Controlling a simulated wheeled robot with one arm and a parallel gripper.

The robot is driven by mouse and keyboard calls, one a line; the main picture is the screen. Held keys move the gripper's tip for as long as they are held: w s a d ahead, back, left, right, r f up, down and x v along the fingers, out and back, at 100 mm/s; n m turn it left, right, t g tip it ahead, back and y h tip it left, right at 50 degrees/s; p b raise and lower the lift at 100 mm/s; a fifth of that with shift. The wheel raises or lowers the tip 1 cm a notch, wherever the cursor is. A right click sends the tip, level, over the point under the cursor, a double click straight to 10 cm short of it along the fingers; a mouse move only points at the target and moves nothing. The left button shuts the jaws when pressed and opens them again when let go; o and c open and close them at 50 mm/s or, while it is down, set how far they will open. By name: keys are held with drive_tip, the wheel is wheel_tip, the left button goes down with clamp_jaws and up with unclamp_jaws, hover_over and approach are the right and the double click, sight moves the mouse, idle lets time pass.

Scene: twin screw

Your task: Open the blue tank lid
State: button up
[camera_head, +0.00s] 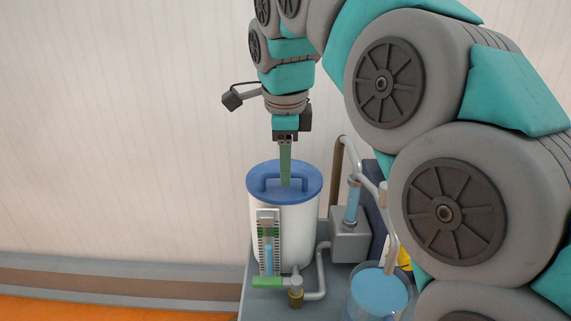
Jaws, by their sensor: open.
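A white cylindrical tank (291,234) stands on a grey surface, and its round blue lid (309,177) sits on top. The lid has a raised blue bar handle (268,184). My gripper (285,183) points straight down from above, with its green fingers reaching to the lid at the handle. The fingers are open. They overlap the handle in this view, and whether they straddle or touch it cannot be told.
A gauge with a blue column (269,250) and a green-handled valve (268,282) are on the tank's front. Grey pipes, a grey box (350,247) and a clear vessel of blue liquid (378,293) stand to the right. A pale wall is behind. My arm fills the upper right.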

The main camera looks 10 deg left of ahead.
clamp_jaws()
idle(0.4)
idle(1.1)
